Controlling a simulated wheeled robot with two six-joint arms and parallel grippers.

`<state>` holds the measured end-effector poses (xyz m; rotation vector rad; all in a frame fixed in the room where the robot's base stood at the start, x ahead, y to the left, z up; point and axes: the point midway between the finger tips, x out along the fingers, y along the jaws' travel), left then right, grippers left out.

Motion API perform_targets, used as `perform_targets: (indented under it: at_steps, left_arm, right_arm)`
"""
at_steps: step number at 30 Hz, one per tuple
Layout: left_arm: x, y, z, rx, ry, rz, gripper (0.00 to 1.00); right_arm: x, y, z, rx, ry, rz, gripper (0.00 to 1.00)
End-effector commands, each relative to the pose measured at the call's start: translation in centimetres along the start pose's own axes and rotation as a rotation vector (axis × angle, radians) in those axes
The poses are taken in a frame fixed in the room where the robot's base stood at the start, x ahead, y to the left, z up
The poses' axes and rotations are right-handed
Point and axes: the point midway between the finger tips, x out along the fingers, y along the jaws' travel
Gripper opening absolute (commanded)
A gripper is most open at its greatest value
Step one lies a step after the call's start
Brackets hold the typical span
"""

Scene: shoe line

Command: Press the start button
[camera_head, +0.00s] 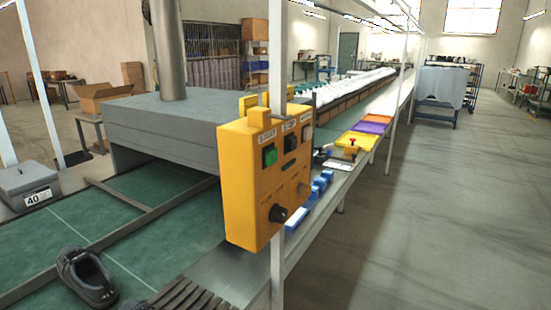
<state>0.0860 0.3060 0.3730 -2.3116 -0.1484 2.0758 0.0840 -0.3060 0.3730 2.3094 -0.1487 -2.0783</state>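The start button is a green square button (269,155) at the upper left of the front face of a yellow control box (243,190). A small white label that appears to read START sits just above it. The box is fixed to a pale upright post in the middle of the head view. Nothing covers the green button. Neither of my grippers shows in this view.
A green conveyor (150,250) with a dark shoe (87,277) on it runs to a grey hood (170,125) behind the box. A grey box marked 40 (28,185) stands at the left. The floor at right (440,220) is clear.

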Motion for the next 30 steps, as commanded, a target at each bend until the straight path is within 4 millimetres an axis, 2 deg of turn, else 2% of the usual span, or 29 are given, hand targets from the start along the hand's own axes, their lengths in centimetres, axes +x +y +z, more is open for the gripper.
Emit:
perform_targets:
  at_steps: [4,5,16,30]
  left_arm:
    - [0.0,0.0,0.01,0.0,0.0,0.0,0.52]
    - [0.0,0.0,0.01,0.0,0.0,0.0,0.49]
    - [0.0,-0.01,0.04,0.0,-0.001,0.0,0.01]
    - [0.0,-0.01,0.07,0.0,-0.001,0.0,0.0]
  right_arm:
    - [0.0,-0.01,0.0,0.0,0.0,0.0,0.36]
    - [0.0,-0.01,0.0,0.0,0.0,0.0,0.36]
    - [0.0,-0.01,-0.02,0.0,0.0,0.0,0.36]
    - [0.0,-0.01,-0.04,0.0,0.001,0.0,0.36]
